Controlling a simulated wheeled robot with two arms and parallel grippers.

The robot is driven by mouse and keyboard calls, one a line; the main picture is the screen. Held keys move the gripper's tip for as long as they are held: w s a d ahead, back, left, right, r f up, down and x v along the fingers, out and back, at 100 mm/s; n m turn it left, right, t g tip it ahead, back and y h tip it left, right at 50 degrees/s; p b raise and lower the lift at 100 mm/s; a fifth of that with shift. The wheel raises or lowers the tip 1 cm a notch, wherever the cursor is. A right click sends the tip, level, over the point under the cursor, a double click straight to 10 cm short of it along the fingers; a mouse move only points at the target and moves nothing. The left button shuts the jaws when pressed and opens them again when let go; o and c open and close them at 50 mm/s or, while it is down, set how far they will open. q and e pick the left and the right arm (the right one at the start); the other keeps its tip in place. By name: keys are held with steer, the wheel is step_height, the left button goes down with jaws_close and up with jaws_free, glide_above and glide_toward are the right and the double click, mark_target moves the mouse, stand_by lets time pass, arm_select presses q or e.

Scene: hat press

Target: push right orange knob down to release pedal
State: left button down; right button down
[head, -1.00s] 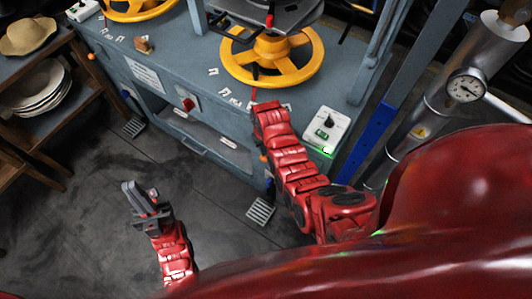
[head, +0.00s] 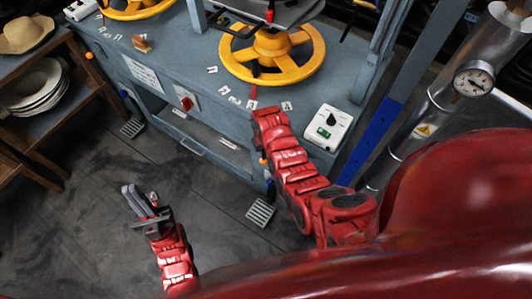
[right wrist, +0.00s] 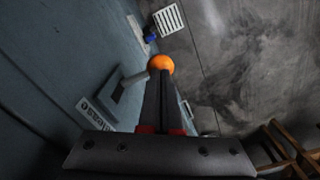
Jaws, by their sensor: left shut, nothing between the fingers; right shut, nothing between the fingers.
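The right orange knob (head: 263,160) shows on the bench front beside my right arm in the head view. In the right wrist view the orange knob (right wrist: 160,63) sits at the tips of my shut right gripper (right wrist: 160,78). The fingers overlap its lower edge, and I cannot tell whether they touch it. My right gripper is hidden behind its arm in the head view. The right pedal (head: 261,212) lies low by the floor below the knob. It also shows in the right wrist view (right wrist: 169,19). My left gripper (head: 133,192) is shut and empty above the floor.
The blue-grey bench (head: 345,80) carries a yellow handwheel (head: 305,62) and a white control box (head: 328,127). Another pedal (head: 132,127) is at left. A gauge (head: 474,79) on a pipe stands right. Floor at left is clear.

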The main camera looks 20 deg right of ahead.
stand_by(0.4)
step_height(320, 180, up, 8)
steer(key=p, duration=0.4)
steer(key=shift+s+f, duration=0.1)
stand_by(1.1)
